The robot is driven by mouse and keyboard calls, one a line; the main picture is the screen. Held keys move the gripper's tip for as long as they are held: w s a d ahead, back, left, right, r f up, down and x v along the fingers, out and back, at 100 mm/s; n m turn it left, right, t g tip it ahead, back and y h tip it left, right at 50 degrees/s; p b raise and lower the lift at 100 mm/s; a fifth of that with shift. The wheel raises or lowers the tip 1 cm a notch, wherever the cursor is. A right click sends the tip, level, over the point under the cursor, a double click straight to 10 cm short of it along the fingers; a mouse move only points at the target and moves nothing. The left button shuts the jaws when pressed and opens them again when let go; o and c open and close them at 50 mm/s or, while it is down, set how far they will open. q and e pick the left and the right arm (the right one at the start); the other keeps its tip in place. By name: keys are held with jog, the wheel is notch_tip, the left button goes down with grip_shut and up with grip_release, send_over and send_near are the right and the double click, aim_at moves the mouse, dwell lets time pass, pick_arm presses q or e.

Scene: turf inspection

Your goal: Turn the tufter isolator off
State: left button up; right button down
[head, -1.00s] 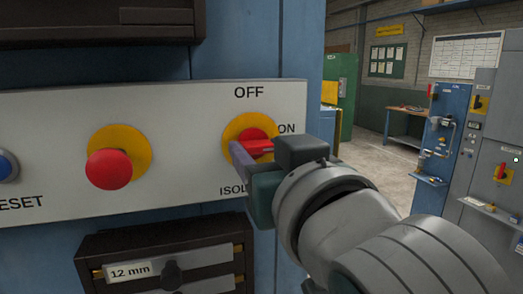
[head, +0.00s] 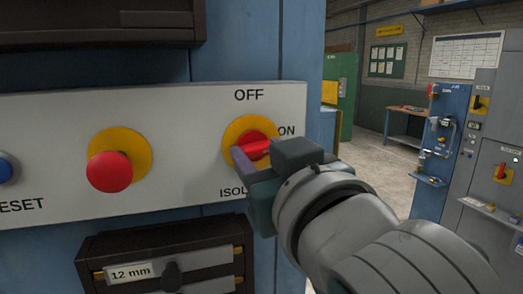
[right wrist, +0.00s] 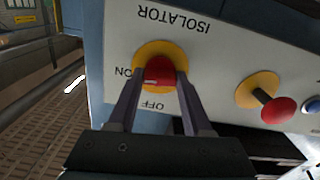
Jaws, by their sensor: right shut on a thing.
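The tufter isolator is a red knob (head: 257,142) on a yellow disc, at the right end of a white panel (head: 200,170). OFF is printed above it, ON to its right and ISOLATOR below, partly hidden by my gripper. My right gripper (head: 262,158) is at the knob, shut on it. In the right wrist view, the red knob (right wrist: 160,72) sits between the two fingers (right wrist: 158,82), seen upside down. A pale mark on the knob faces the ON side. My left gripper is not in view.
A red mushroom button (head: 110,172) on a yellow disc and a blue RESET button (head: 6,168) are left of the isolator. A dark drawer unit marked 12 mm (head: 170,268) is below. Another machine (head: 480,150) stands at the right, beyond open floor.

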jog(key=n, duration=0.4)
jog(key=shift+p, duration=0.4)
jog(key=n, duration=0.5)
jog(key=shift+p, duration=0.35)
jog(key=n, duration=0.4)
jog(key=shift+p, duration=0.3)
jog(key=shift+n, duration=1.6)
jog(key=shift+c, duration=1.6)
grip_release()
